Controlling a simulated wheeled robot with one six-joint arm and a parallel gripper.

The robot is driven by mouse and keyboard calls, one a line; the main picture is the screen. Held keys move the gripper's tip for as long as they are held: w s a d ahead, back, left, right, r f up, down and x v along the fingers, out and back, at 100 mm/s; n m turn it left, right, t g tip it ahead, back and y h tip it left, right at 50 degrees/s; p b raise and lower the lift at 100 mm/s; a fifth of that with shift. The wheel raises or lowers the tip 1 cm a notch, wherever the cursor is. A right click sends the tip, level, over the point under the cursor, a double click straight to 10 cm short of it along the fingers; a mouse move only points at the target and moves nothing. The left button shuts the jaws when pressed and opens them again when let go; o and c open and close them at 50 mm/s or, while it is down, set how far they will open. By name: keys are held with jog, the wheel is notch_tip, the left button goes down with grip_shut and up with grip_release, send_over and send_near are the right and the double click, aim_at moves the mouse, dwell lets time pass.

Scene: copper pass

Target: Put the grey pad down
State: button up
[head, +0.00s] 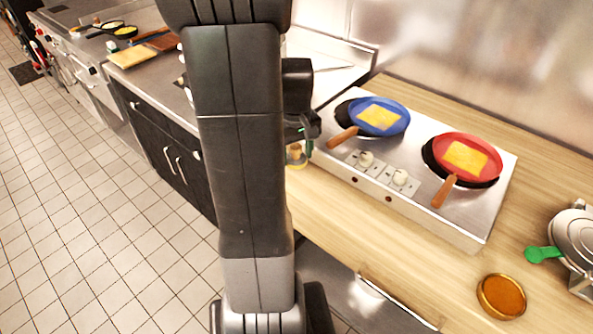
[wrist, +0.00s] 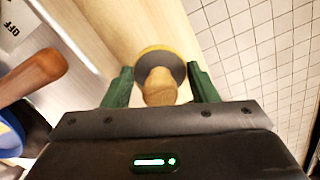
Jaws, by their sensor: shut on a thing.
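The grey pad (wrist: 151,63) is a round disc with a yellow rim and a wooden knob. In the wrist view the knob sits between the two green fingers of my gripper (wrist: 161,88), which is shut on it. In the head view my gripper (head: 306,140) is partly hidden behind my arm, and the pad (head: 296,163) shows just below it, by the left end of the wooden counter (head: 330,222). I cannot tell whether the pad touches the counter.
A steel hob (head: 430,215) holds a blue pan (head: 398,121) and a red pan (head: 465,139), handles pointing forward. A brown round dish (head: 502,296) and a silver appliance with a green handle (head: 578,238) stand right. Bare wood lies in front of the hob. Tiled floor (head: 110,230) lies left.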

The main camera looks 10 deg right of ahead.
aim_at(296, 146)
jog(key=shift+f, duration=2.5)
jog(key=shift+f, duration=0.1)
jog(key=shift+f, duration=0.15)
jog(key=o, duration=0.6)
notch_tip(296, 146, up, 13)
jog(key=shift+f, duration=0.2)
jog(key=shift+f, duration=0.15)
jog(key=shift+f, duration=4.3)
